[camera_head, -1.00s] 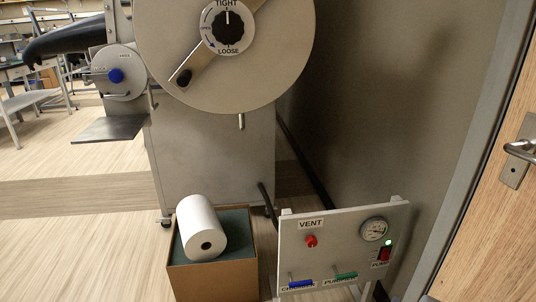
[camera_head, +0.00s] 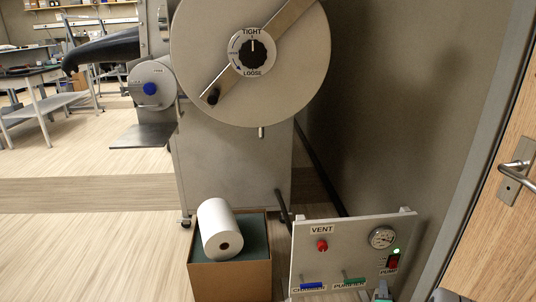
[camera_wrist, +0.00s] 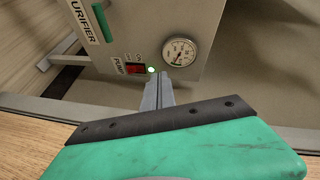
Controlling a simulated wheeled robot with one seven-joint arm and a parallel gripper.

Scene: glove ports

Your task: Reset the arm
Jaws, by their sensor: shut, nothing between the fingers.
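My gripper (camera_wrist: 158,90) shows in the wrist view with its two grey fingers together and nothing between them. Its green body fills the bottom of that view. The fingertips point toward the pump panel (camera_wrist: 115,25), near the red pump switch (camera_wrist: 136,68) and the lit green lamp (camera_wrist: 152,70). I cannot tell whether they touch the panel. In the head view, grey and green parts of my arm show at the bottom edge, below the panel (camera_head: 340,250).
The panel carries a red vent knob (camera_head: 322,245), a gauge (camera_head: 382,237) and blue and green handles. A cardboard box (camera_head: 230,280) with a white roll (camera_head: 219,230) stands left of it. The large round door (camera_head: 285,85) is behind. A wooden door (camera_head: 505,240) is at right.

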